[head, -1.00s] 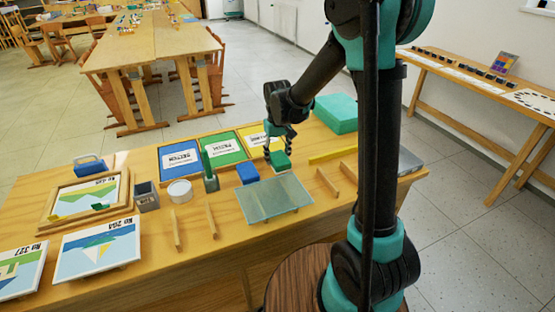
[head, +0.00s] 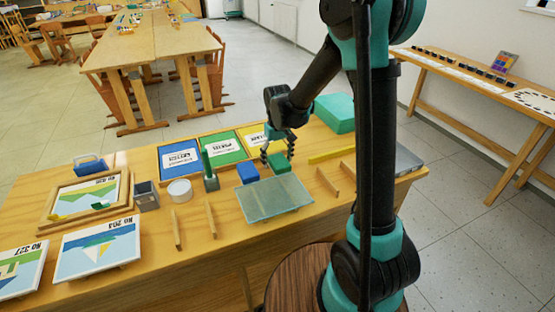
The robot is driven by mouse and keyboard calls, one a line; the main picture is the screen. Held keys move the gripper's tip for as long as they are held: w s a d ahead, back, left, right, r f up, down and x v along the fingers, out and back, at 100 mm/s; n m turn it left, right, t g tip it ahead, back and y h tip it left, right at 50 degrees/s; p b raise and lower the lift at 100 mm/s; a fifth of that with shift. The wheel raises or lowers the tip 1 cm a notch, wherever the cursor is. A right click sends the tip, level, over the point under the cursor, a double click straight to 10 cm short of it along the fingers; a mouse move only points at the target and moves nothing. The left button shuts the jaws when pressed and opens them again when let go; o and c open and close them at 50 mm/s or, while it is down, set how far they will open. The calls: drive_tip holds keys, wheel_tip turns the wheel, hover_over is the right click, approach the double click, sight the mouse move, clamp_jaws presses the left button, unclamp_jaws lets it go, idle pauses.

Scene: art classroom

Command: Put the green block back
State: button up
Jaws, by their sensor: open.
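The green block (head: 278,163) stands on the wooden table, just behind the glass plate and right beside a blue block (head: 248,174). My gripper (head: 278,161) is directly above and around the green block, fingers pointing down and spread, one finger on each side of it. Three coloured trays with labels lie behind: a blue one (head: 180,158), a green one (head: 221,162) and a yellow one (head: 246,131). The yellow tray is partly hidden by my gripper.
The glass plate (head: 273,198) lies in front. A green holder (head: 210,178), a white round tub (head: 180,190) and a grey cup (head: 146,196) stand left. Thin wooden strips lie on the table. A large teal box (head: 336,112) stands at the back right.

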sight(278, 158)
wheel_tip(278, 158, up, 11)
drive_tip(key=s+d+f+m+t, duration=0.1)
drive_tip(key=s+d+f, duration=0.2)
drive_tip(key=s+d, duration=0.3)
drive_tip(key=s+d+f+m+t, duration=0.1)
drive_tip(key=s+d+f+m, duration=0.1)
drive_tip(key=s+d, duration=0.4)
drive_tip(key=s+d+f+m+t, duration=0.1)
drive_tip(key=s+d+f+t, duration=0.1)
drive_tip(key=s+d+f, duration=0.2)
drive_tip(key=shift+s+d+f+m, duration=0.1)
drive_tip(key=shift+s+d, duration=0.3)
drive_tip(key=shift+s, duration=0.3)
drive_tip(key=shift+s+d+f+m, duration=0.1)
drive_tip(key=shift+s+d, duration=0.3)
drive_tip(key=shift+s, duration=0.3)
drive_tip(key=shift+s+d+f+m, duration=0.1)
drive_tip(key=shift+s+d, duration=0.3)
drive_tip(key=shift+s, duration=0.3)
drive_tip(key=shift+r, duration=0.1)
